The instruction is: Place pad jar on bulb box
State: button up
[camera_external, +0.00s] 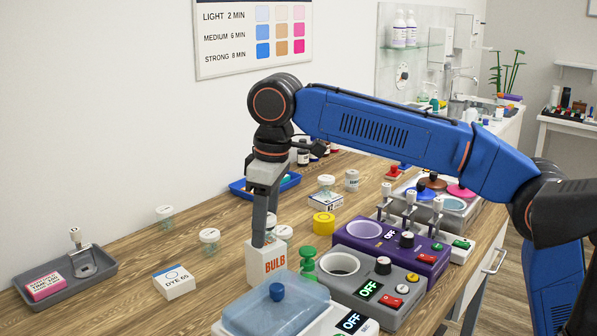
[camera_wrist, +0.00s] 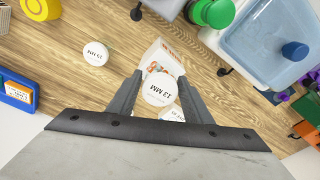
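The bulb box (camera_external: 266,263) is a white box with red BULB lettering, standing on the wooden counter. My gripper (camera_external: 262,236) points down at its top. In the wrist view, a jar with a round white lid marked 13 MM (camera_wrist: 158,90) sits between the fingertips of my gripper (camera_wrist: 159,84), which appear to close on its sides. This seems to be the pad jar. It overlaps the bulb box (camera_wrist: 160,50) beyond it. Whether it touches the box top is hidden by the finger in the external view.
A white-lidded jar (camera_wrist: 95,53) stands near the box. Other jars (camera_external: 209,240) and a DYE 65 box (camera_external: 174,281) stand left. A grey tray (camera_external: 60,278) is far left.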

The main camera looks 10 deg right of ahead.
aim_at(272, 218)
jog(key=shift+o, duration=0.7)
jog(key=shift+r, duration=0.2)
notch_tip(272, 218, up, 12)
jog(key=d, duration=0.1)
jog(key=shift+s+d, duration=0.2)
jog(key=shift+f, duration=0.1)
